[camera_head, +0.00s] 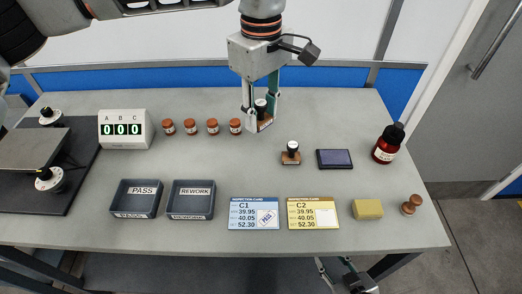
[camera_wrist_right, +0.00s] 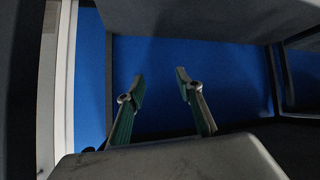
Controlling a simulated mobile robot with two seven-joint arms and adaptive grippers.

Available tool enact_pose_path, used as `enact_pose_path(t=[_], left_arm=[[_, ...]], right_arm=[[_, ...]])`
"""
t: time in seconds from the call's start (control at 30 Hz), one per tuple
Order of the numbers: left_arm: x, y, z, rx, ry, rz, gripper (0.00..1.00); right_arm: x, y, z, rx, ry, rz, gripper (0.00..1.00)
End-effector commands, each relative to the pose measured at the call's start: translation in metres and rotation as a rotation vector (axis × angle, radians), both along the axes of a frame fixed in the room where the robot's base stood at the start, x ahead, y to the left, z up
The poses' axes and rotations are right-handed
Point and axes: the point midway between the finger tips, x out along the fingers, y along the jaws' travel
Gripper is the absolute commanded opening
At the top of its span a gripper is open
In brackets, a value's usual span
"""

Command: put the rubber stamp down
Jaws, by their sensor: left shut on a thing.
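My left gripper (camera_head: 261,122) points down over the back middle of the bench. It is shut on a rubber stamp (camera_head: 265,124) with a dark knob and brown base. I cannot tell whether its base touches the bench. A similar stamp (camera_head: 291,156) stands upright to its front right, left of the dark purple ink pad (camera_head: 334,159). My right gripper (camera_wrist_right: 160,85) is open and empty, low beyond the bench's front edge.
Several small brown-capped jars (camera_head: 190,127) stand in a row left of the held stamp. The bench middle is clear.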

Motion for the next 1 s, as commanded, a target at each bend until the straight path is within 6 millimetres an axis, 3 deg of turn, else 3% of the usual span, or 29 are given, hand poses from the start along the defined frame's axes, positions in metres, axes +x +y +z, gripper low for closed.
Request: enact_pose_path(t=[0.1, 0.3, 0.57, 0.8, 1.0], left_arm=[[-0.001, 0.000, -0.032, 0.000, 0.006, -0.002, 0.18], [-0.001, 0.000, -0.068, -0.001, 0.003, -0.002, 0.18], [-0.001, 0.000, -0.085, -0.001, 0.002, -0.001, 0.18], [-0.001, 0.000, -0.118, -0.001, 0.003, -0.002, 0.18], [0.000, 0.000, -0.121, -0.001, -0.001, -0.001, 0.18]], right_arm=[[0.004, -0.001, 0.001, -0.002, -0.007, -0.001, 0.36], [0.007, -0.002, 0.002, -0.004, -0.014, -0.003, 0.36], [0.008, -0.003, 0.003, -0.004, -0.017, -0.003, 0.36], [0.008, -0.003, 0.002, -0.005, -0.018, -0.003, 0.36], [0.009, -0.003, 0.003, -0.005, -0.021, -0.003, 0.36]])
